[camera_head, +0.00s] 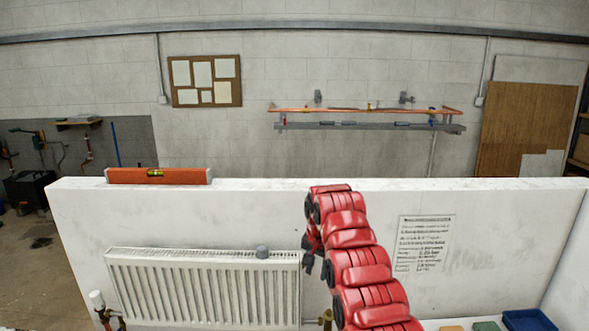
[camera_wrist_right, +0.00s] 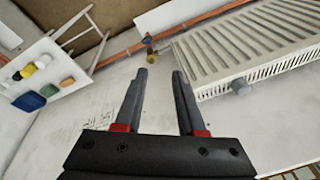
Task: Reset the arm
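My right arm, red and segmented, rises from the bottom of the head view in front of the white partition wall (camera_head: 480,260). Its small dark gripper (camera_head: 308,264) shows beside the upper right end of the white radiator (camera_head: 205,290), partly hidden by the arm. In the right wrist view my right gripper (camera_wrist_right: 162,75) has its two dark fingers apart with nothing between them. The radiator (camera_wrist_right: 250,50) lies to the right of the fingers there, and a brass valve (camera_wrist_right: 151,46) shows beyond the fingertips. My left gripper is in neither view.
An orange spirit level (camera_head: 158,176) lies on the partition's top edge. A grey cap (camera_head: 262,251) is on the radiator's top. A printed sheet (camera_head: 422,243) hangs to the right of my arm. A blue tray (camera_head: 528,320) sits at the bottom right. A white shelf (camera_wrist_right: 60,70) holds several coloured items.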

